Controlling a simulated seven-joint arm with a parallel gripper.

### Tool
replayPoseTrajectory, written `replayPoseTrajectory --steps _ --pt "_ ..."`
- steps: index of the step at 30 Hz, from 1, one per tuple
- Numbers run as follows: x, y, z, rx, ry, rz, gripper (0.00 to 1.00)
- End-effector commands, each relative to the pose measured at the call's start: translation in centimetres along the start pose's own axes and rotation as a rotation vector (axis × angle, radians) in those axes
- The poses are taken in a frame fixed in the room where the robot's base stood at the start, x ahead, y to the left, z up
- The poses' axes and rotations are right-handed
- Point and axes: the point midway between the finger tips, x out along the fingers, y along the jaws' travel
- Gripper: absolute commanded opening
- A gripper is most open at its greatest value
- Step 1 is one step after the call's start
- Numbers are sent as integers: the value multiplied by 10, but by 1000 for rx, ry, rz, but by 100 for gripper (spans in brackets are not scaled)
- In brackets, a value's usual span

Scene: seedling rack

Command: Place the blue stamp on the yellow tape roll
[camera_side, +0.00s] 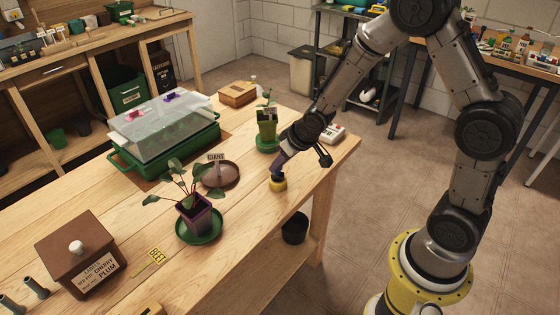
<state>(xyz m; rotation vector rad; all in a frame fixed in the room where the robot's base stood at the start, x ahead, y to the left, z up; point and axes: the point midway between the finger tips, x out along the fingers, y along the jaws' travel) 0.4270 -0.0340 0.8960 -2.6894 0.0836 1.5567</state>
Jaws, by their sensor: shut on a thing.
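The yellow tape roll (278,186) lies flat on the wooden bench near its front right edge. My gripper (279,168) points down right above the roll. It is shut on the blue stamp (277,176), which shows only as a small dark bluish shape at the fingertips, mostly hidden by them. The stamp is at the top of the roll; at this size I cannot tell whether it touches the roll or hangs just above it.
A plant in a purple pot on a green saucer (199,238) stands to the left. A white box (332,133) is beyond my wrist. A dark bucket (294,229) is below the bench edge.

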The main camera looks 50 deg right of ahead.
Motion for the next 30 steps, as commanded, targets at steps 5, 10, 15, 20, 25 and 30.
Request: replayPoseTrajectory --steps 5,10,15,20,25,30 --pt "2 0 1 1 0 0 0" --pt "2 0 1 1 1 0 55" --pt "2 0 1 0 0 0 63" --pt "2 0 1 0 0 0 63" --pt "-2 0 0 -1 0 0 63" --pt "-16 0 -1 -1 2 0 63"
